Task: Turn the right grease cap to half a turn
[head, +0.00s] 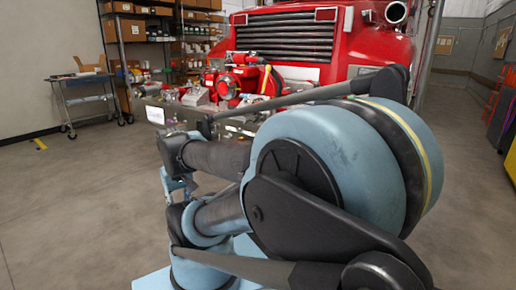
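The red pump (236,82) sits on the metal front bumper (165,112) of a red truck. Red fittings and a yellow part show around it. The pump is small here, and I cannot make out the right grease cap or how far it is turned. My arm, pale blue and black, fills the middle and right foreground and covers the near right part of the bumper. I cannot pick out my gripper among the arm parts, so its opening and its place relative to the cap are unclear.
The red truck (283,43) stands behind the bumper. A grey wheeled cart (86,100) is at the left, near shelves (140,52) with cardboard boxes. An orange ladder (495,92) stands at the far right.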

